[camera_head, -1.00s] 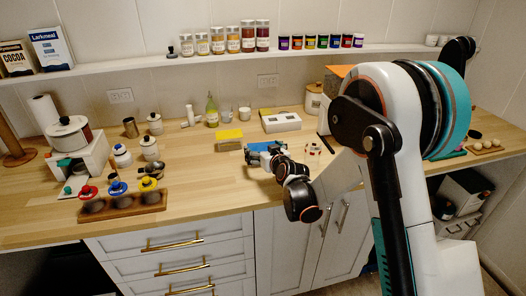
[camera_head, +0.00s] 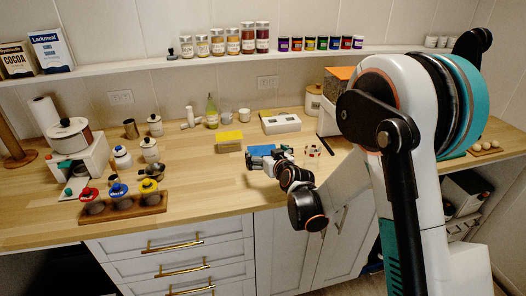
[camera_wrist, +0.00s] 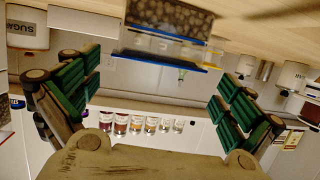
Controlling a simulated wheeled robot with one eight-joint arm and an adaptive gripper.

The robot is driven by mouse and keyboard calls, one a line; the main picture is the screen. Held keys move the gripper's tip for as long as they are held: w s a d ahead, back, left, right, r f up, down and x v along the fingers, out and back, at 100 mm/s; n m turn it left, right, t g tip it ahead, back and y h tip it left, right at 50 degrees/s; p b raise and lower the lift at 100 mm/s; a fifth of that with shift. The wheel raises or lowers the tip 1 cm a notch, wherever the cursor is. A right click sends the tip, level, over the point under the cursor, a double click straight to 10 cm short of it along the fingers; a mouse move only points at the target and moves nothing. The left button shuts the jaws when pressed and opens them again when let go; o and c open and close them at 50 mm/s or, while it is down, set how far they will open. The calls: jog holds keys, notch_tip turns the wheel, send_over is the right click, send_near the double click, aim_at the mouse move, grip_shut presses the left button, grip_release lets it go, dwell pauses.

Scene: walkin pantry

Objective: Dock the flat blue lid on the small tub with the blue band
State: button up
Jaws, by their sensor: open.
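A flat blue piece (camera_head: 262,149), which looks like the flat lid, lies on the counter just behind my gripper (camera_head: 268,160) in the head view. My gripper is open and low over the counter. In the wrist view, which is upside down, a flat blue edge (camera_wrist: 165,61) shows between the spread green fingers of my gripper (camera_wrist: 155,82), apart from both. Beyond it is a box-like tub (camera_wrist: 170,17) with dark speckled contents and a blue stripe along its edge. I cannot tell for sure which part is lid and which is band.
A yellow-topped block (camera_head: 229,136) stands left of my gripper and a white box (camera_head: 281,123) behind it. A small clear item with red (camera_head: 312,151) is to the right. A wooden rack (camera_head: 122,208) holds jars with red, blue and yellow lids. The counter's front middle is clear.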

jog(key=s+d+r+g+h+p, duration=0.1)
jog(key=s+d+r, duration=0.3)
jog(key=s, duration=0.3)
jog(key=s+d+r+m+g, duration=0.1)
jog(key=s+d+r, duration=0.3)
jog(key=s, duration=0.3)
jog(key=s+d+r+g+h+p, duration=0.1)
jog(key=s+d+r, duration=0.4)
jog(key=s, duration=0.2)
jog(key=s+d+m+g+h, duration=0.1)
jog(key=s+d, duration=0.3)
jog(key=s, duration=0.6)
jog(key=s+d+m+g+h, duration=0.2)
jog(key=s+d, duration=0.3)
jog(key=s, duration=0.5)
jog(key=shift+s+f+g, duration=0.2)
jog(key=shift+f+g, duration=0.05)
jog(key=shift+g, duration=0.05)
